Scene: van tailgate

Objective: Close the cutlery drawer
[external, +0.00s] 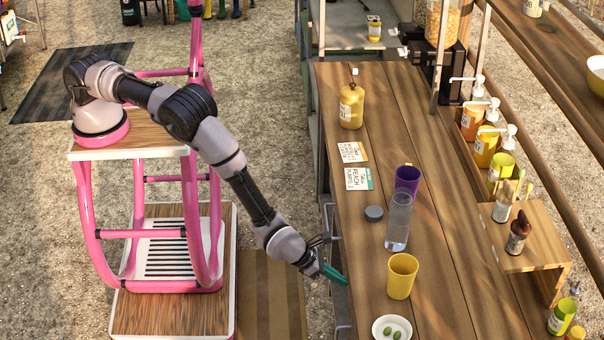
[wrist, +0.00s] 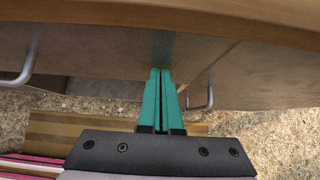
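My gripper (external: 334,275) is at the left long side of the wooden counter, at about the height of its edge. In the wrist view its two teal fingers (wrist: 157,98) are together with only a thin dark line between them, and nothing shows in them. They point at the wooden fronts under the counter edge; I cannot tell whether they touch. One front (wrist: 90,50) has a metal handle (wrist: 27,68) left of the fingers. Another front (wrist: 255,75) has a handle (wrist: 205,98) to the right. Which is the cutlery drawer, and how far it stands out, I cannot tell.
The counter top (external: 440,250) overhangs the fronts. On it stand a yellow cup (external: 402,276), a clear bottle (external: 398,222), a purple cup (external: 407,179), a plate with olives (external: 391,329) and a yellow bottle (external: 351,104). Open gravel (external: 265,190) lies left of the counter.

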